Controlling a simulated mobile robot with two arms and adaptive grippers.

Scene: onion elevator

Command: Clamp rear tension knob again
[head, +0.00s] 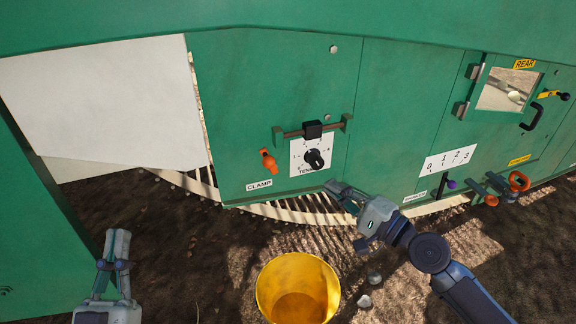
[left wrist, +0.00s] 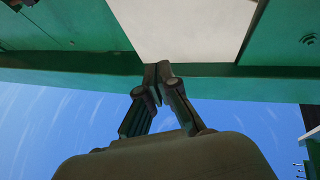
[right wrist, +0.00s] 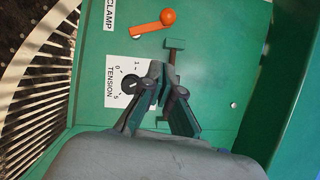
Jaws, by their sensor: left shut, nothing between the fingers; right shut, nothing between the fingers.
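The black tension knob (head: 314,158) sits on a white dial plate marked TENSION on the green panel. It also shows in the right wrist view (right wrist: 131,85), left of my fingertips. An orange clamp lever (head: 268,161) is left of the dial, above the CLAMP label; the right wrist view shows its orange ball (right wrist: 168,17). A black block (head: 312,130) sits on a bar above the dial. My right gripper (head: 337,189) is shut and empty, below and right of the knob in the head view. My left gripper (head: 119,236) is shut and empty at lower left.
A yellow bucket (head: 299,288) stands on the soil below the panel. A white number plate (head: 447,160), a purple-knobbed lever (head: 452,184) and orange handles (head: 519,181) are to the right. A window under a REAR label (head: 524,63) is at upper right. A white panel (head: 105,100) is at left.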

